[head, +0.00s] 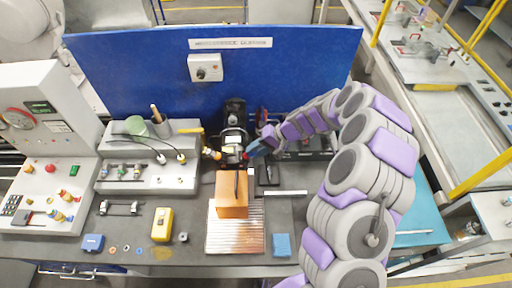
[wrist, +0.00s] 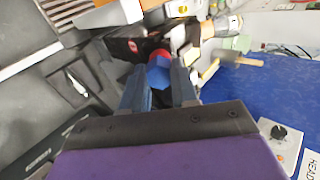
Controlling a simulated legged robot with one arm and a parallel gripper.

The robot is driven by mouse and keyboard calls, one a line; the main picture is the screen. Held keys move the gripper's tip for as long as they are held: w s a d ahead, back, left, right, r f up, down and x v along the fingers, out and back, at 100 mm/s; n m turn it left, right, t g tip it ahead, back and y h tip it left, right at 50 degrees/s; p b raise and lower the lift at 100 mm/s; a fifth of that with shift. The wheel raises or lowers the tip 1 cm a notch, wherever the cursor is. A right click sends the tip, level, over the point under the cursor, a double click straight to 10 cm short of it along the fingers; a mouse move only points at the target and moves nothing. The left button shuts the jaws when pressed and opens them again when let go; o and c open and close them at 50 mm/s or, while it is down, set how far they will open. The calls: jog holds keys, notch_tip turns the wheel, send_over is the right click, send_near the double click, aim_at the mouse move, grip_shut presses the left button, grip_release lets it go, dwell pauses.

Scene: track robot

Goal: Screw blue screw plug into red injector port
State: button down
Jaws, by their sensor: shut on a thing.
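My gripper (wrist: 160,86) is shut on the blue screw plug (wrist: 160,73), which shows between the two dark blue fingers in the wrist view. The red injector port (wrist: 158,54) lies straight beyond the plug, close to it or touching it; I cannot tell whether the threads are engaged. In the head view my gripper (head: 252,151) reaches in from the right to the dark machine (head: 233,135) at the middle. A small red part, likely the port (head: 245,156), shows there at the fingertips. The plug is too small to make out in that view.
An orange block (head: 231,194) stands on a metal plate (head: 236,240) in front of the machine. A blue panel (head: 130,75) rises behind. A grey stand with fittings (head: 150,175) is to the left. A yellow box (head: 162,224) and a blue box (head: 282,245) lie on the bench.

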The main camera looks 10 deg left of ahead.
dwell(0.4)
jog(key=shift+r+m+p, duration=0.1)
jog(key=shift+m+p, duration=2.4)
jog(key=shift+p, duration=0.05)
jog(key=shift+m+p, duration=2.4)
jog(key=shift+m, duration=1.2)
jog(key=m, duration=0.5)
jog(key=shift+f, duration=0.2)
jog(key=m, duration=0.7)
